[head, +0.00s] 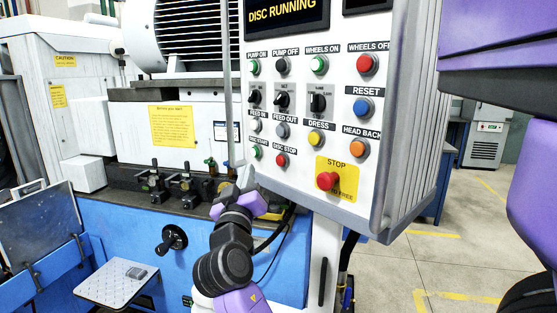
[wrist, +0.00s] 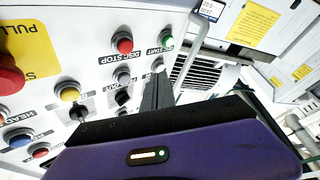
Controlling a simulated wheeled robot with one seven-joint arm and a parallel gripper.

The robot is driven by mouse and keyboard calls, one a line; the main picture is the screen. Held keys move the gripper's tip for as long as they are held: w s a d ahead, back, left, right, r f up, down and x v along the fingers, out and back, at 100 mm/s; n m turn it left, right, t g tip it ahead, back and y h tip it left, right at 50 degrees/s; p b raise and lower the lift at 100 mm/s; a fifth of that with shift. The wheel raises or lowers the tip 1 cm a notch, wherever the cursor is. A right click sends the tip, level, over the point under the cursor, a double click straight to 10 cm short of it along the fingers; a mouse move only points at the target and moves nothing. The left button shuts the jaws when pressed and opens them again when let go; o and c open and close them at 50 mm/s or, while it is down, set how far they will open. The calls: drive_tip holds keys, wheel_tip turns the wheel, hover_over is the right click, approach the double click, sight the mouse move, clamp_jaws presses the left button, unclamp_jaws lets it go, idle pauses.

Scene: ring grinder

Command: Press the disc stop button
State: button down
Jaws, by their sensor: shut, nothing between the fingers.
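The disc stop button (head: 281,160) is a red round button on the lower part of the white control panel (head: 300,185), with its label just above it in the head view. In the wrist view the same disc stop button (wrist: 123,44) stands out from the panel, left of and beyond my fingertips. My gripper (head: 243,180) is at the panel's lower left edge, below and left of the button in the head view. In the wrist view my gripper (wrist: 158,78) is shut with nothing held, and its tips appear apart from the button. The display (head: 285,14) reads "DISC RUNNING".
The green disc start button (wrist: 168,43) is close to the right of disc stop in the wrist view. A big red stop button (head: 327,181) on a yellow plate sits lower right on the panel. A thin upright rod (head: 227,90) runs along the panel's left edge.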

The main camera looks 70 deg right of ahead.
drive_tip(key=s+d+p, duration=0.1)
drive_tip(key=s+d, duration=0.2)
drive_tip(key=d, duration=0.2)
drive_tip(key=shift+d, duration=0.35)
drive_tip(key=shift+s+d, duration=0.15)
idle(1.8)
drive_tip(key=shift+s+d, duration=0.1)
drive_tip(key=shift+d, duration=0.1)
drive_tip(key=shift+s+d, duration=0.35)
drive_tip(key=shift+d, duration=0.2)
idle(1.0)
drive_tip(key=shift+w+a, duration=0.1)
drive_tip(key=shift+w+a+b, duration=0.4)
drive_tip(key=shift+a, duration=0.35)
drive_tip(key=shift+w+a+b, duration=0.35)
drive_tip(key=shift+w+a, duration=0.05)
drive_tip(key=shift+a, duration=0.35)
drive_tip(key=shift+w+a+b, duration=0.35)
drive_tip(key=shift+w+a, duration=0.05)
drive_tip(key=shift+a, duration=0.35)
drive_tip(key=shift+w+a+b, duration=0.35)
drive_tip(key=shift+w+a, duration=0.05)
drive_tip(key=shift+a, duration=0.35)
